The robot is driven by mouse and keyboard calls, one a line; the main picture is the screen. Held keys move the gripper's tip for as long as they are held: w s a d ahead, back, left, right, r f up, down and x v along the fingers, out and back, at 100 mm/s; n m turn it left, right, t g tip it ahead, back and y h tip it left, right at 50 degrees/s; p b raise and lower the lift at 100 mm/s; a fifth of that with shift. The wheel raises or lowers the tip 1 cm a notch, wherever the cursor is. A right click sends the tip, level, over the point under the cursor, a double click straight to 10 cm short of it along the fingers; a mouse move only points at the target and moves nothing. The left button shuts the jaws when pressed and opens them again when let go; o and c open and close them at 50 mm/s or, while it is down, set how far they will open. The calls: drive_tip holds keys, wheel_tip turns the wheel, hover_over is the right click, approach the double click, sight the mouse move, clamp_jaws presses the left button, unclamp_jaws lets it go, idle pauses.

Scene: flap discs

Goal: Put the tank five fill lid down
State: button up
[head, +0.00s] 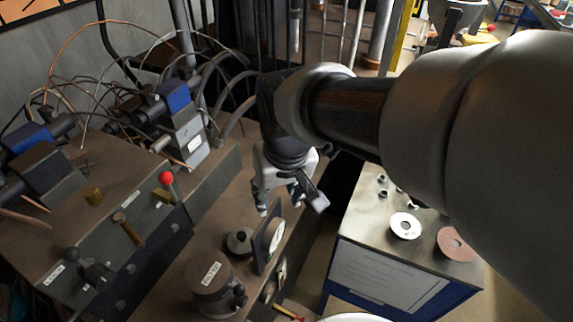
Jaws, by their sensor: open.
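My gripper (281,204) hangs fingers down at the centre of the head view, its two fingers apart with nothing seen between them. Just below it, a dark flat plate (268,243) with a pale round face stands nearly upright on the brown bench. It may be the raised fill lid, but I cannot tell for sure. Left of it sits a low dark round fitting (239,241) with a knob. A grey cylinder (212,289) with a white label stands in front; its lettering is too small to read surely. The gripper appears apart from all of these.
A grey cabinet top (105,215) with a red-knobbed lever (167,182) is at left. Blue-capped valves and looping hoses (180,105) stand behind. At right, a steel-topped cabinet (365,235) carries a white disc (405,226), a reddish disc (455,243) and small metal parts. My arm covers the upper right.

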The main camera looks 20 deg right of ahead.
drive_tip(key=s+d+r+t, duration=0.1)
drive_tip(key=s+d, duration=0.1)
drive_tip(key=s, duration=1)
drive_tip(key=shift+d+r+t, duration=0.25)
drive_tip(key=shift+r+t, duration=0.05)
drive_tip(key=shift+r, duration=0.1)
drive_tip(key=shift+c, duration=0.3)
